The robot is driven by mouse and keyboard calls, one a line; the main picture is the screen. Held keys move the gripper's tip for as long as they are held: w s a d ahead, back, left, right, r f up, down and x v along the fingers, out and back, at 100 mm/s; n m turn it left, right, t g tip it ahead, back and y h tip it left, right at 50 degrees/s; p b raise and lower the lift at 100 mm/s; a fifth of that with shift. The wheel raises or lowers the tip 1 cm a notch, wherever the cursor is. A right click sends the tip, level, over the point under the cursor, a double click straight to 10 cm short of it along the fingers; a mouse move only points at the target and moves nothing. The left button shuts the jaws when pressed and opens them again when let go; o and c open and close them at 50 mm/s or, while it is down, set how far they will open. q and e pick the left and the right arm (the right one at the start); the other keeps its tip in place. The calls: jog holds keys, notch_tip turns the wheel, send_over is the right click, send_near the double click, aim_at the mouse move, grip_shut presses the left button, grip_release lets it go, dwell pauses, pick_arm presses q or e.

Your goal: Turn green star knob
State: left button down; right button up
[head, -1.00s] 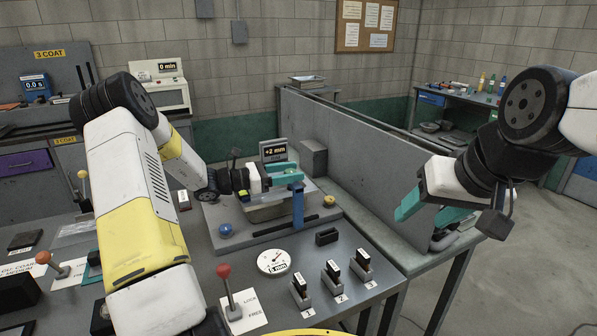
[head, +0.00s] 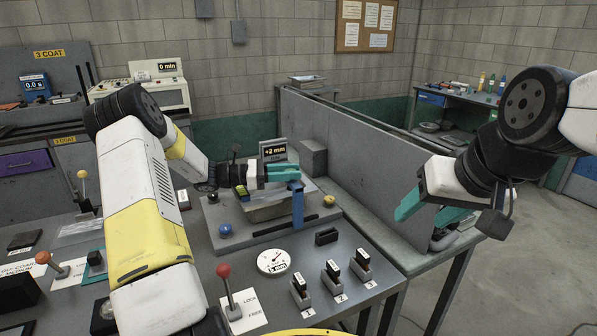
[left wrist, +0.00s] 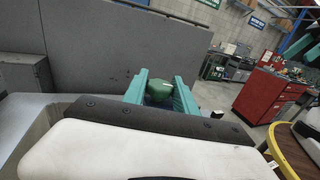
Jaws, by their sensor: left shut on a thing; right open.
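In the left wrist view a rounded green knob (left wrist: 160,88) sits between the two teal fingers of my left gripper (left wrist: 161,90), which is shut on it. Its star shape cannot be made out. In the head view my left gripper (head: 284,173) is at the top of a blue upright post (head: 298,207) on a grey fixture plate (head: 270,231); its fingers hide the knob there.
A display reading +2 mm (head: 274,151) stands behind the fixture. A blue ball knob (head: 225,230) and a yellow one (head: 329,201) are on the plate. A round dial (head: 273,261), a red-topped lever (head: 226,285) and the grey partition (head: 350,150) are close by.

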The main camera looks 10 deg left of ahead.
pick_arm(q)
jog(key=shift+m+g+h, duration=0.3)
jog(key=shift+m+g, duration=1.5)
jog(key=shift+g, duration=1)
jog(key=shift+r, duration=0.1)
jog(key=c, duration=1)
grip_release()
jog(key=a, duration=0.8)
jog(key=shift+w, duration=0.25)
